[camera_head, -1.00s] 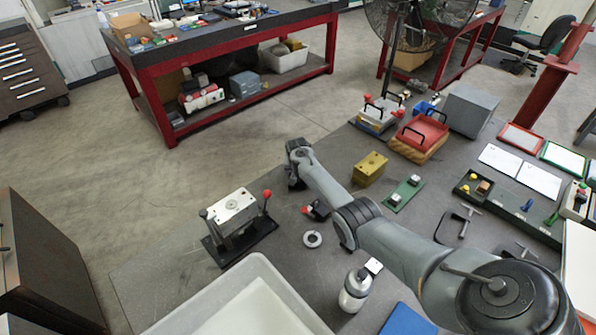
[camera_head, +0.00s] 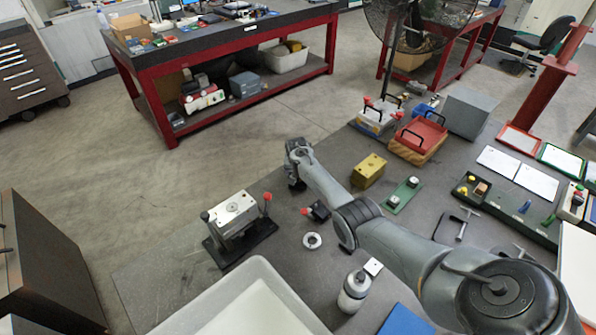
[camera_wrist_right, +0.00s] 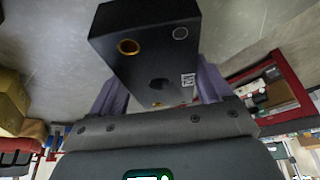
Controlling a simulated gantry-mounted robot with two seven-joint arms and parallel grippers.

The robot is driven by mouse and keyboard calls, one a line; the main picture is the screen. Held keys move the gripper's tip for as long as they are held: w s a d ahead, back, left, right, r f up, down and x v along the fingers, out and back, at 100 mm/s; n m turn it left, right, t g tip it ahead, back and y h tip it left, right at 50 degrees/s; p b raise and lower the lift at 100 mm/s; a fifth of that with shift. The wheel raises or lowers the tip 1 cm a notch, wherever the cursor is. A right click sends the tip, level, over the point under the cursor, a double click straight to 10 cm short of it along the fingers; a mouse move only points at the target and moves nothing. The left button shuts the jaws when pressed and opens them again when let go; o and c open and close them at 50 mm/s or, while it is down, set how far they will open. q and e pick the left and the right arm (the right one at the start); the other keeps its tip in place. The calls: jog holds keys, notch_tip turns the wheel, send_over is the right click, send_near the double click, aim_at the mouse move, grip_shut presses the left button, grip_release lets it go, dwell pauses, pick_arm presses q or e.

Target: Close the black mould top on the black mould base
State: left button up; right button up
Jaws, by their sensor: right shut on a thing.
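In the right wrist view, my right gripper (camera_wrist_right: 160,88) is shut on a black block with a gold-ringed hole, which looks like the black mould top (camera_wrist_right: 145,45). Its purple fingers sit on either side of the block. In the head view my right arm reaches in from the right, and its far end is over the left part of the bench; the fingertips are hard to make out. A small dark block (camera_head: 320,210) with a red end shows just below the arm; I cannot tell whether it is the black mould base or the held part. My left gripper is not in view.
A white bin (camera_head: 255,268) and a bottle (camera_head: 354,290) are in front. A yellow block (camera_head: 369,170) and green plate (camera_head: 405,195) lie to the right.

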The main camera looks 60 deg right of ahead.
jog(key=shift+r+p, duration=0.65)
jog(key=shift+r, duration=0.25)
